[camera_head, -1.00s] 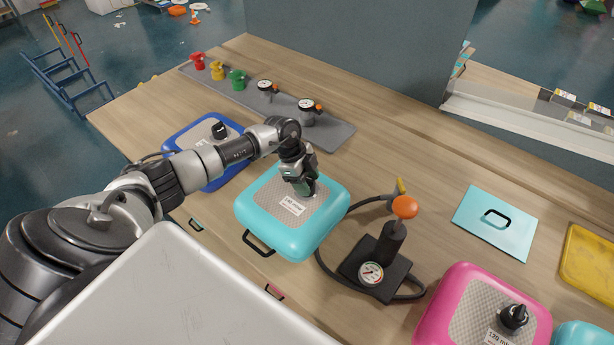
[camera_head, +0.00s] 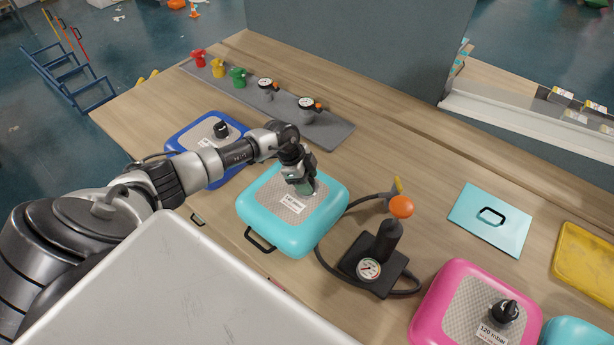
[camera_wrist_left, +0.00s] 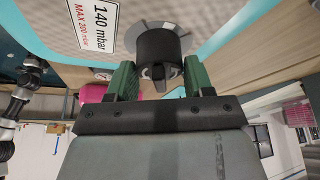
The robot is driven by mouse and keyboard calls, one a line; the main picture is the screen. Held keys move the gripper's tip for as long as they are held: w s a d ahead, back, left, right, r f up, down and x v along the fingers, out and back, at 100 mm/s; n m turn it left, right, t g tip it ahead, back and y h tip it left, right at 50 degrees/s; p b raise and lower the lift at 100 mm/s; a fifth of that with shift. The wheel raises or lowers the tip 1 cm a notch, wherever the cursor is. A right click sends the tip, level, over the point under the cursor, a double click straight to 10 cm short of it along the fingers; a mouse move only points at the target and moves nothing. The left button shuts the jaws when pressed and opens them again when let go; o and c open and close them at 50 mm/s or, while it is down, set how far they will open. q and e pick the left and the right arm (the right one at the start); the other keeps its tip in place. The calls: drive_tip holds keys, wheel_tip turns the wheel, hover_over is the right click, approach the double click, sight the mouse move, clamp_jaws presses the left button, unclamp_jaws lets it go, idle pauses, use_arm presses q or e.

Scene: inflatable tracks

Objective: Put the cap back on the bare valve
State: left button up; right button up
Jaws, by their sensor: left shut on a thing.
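A turquoise inflatable cushion (camera_head: 275,225) with a patterned grey top panel lies on the wooden workbench. My left gripper (camera_head: 305,187) is over this panel, pointing down at the valve spot. In the left wrist view its green fingers (camera_wrist_left: 152,78) are shut on a black cap (camera_wrist_left: 158,46) with a winged top. The cap sits at a round grey valve base (camera_wrist_left: 176,26) beside a label reading 140 mbar, MAX 200 mbar. The cap hides the valve, so I cannot tell how firmly it is seated. My right gripper is not in view.
A blue cushion (camera_head: 190,136) and a pink cushion (camera_head: 450,305) carry black caps. A black pump (camera_head: 380,262) with gauge, orange knob and hose stands right of the turquoise cushion. A grey strip (camera_head: 335,133) with coloured fittings and gauges lies behind. A turquoise plate (camera_head: 475,232) lies right.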

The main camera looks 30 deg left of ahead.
use_arm(q)
drive_tip(key=shift+r+n+p, duration=0.15)
drive_tip(key=shift+n+p, duration=0.25)
drive_tip(key=shift+p, duration=0.05)
drive_tip(key=shift+n, duration=0.3)
drive_tip(key=shift+n+t, duration=0.4)
drive_tip(key=shift+n, duration=0.2)
drive_tip(key=shift+n+t+y, duration=0.4)
drive_tip(key=shift+n+y, duration=0.2)
drive_tip(key=shift+n, duration=0.7)
drive_tip(key=n, duration=0.2)
drive_tip(key=shift+n+t+y, duration=0.3)
drive_tip(key=shift+n+y, duration=0.1)
drive_tip(key=shift+d+n, duration=0.3)
drive_tip(key=shift+n, duration=0.3)
drive_tip(key=shift+a+n+y, duration=0.25)
drive_tip(key=shift+n+y, duration=0.05)
